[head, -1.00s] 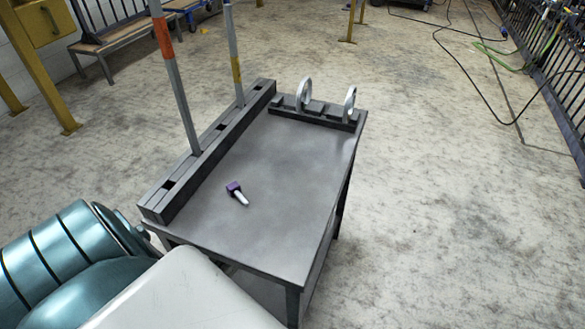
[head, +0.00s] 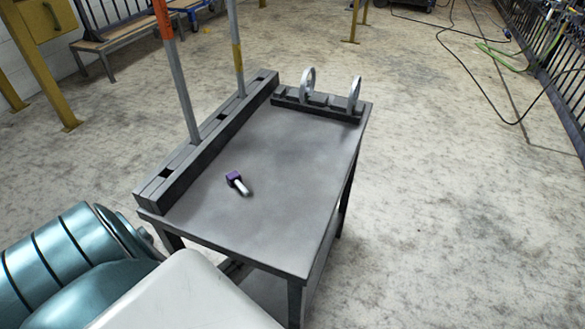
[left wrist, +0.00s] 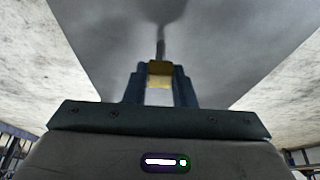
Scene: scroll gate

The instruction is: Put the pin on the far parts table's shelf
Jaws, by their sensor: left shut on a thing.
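In the left wrist view my left gripper (left wrist: 160,88) is shut on a small piece with a yellow block head (left wrist: 160,68) and a thin grey shaft pointing away from me; it looks like a pin. A grey flat surface lies beyond it. In the head view a dark grey table (head: 285,165) stands ahead, with a lower shelf (head: 320,265) partly visible beneath its top. Neither gripper shows in the head view.
A slotted dark rail (head: 205,145) along the table's left edge holds two upright poles, orange-banded (head: 163,20) and yellow-banded (head: 237,55). A bracket (head: 318,103) with two upright rings is at the back. A bench (head: 130,38) stands far left.

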